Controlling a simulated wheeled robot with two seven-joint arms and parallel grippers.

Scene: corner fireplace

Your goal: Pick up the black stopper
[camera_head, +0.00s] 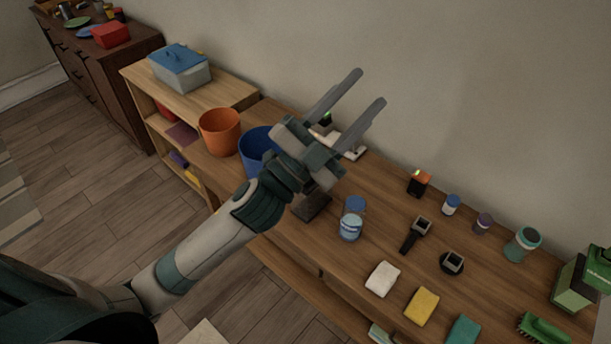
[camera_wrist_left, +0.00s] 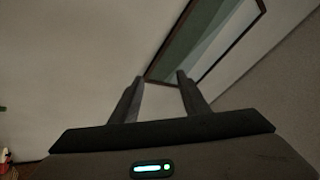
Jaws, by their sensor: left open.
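A small black round-based piece with a square top (camera_head: 452,262) stands on the wooden bench and looks most like the black stopper. A black piece with a square head and a handle (camera_head: 414,236) lies to its left; I cannot tell for certain which one is the stopper. My left gripper (camera_head: 369,87) is open and empty, raised above the bench, its fingers pointing up towards the wall. It is well apart from both black pieces, up and to their left. In the left wrist view the open fingers (camera_wrist_left: 160,82) face a wall and a framed picture; no stopper shows there.
White (camera_head: 382,279), yellow (camera_head: 422,306) and teal blocks lie along the bench's front. An orange bucket (camera_head: 220,132) and a blue bucket (camera_head: 256,146) stand left. The wall closes the back.

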